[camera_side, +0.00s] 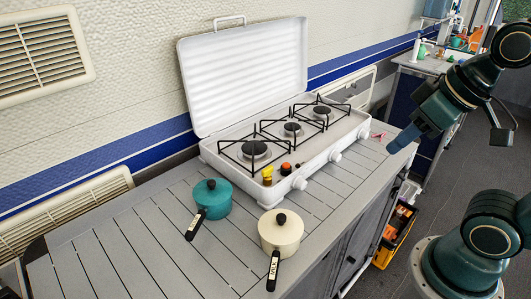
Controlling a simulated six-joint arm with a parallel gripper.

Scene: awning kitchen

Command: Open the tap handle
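I cannot make out a tap or its handle for sure in the side view. The far counter (437,66) at the top right carries small items too tiny to identify well. My gripper (403,141) has blue fingers and hangs in the air at the right. It appears near the right end of the white camping stove (318,158), and it touches nothing that I can see. Its fingers overlap from this angle, so I cannot tell whether they are open or shut. No held object shows.
The stove has its lid (245,75) raised, with three burners and front knobs. A teal pot (216,205) and a cream pot (281,236) stand on the slatted grey table (135,245). A yellow toolbox (388,250) stands below.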

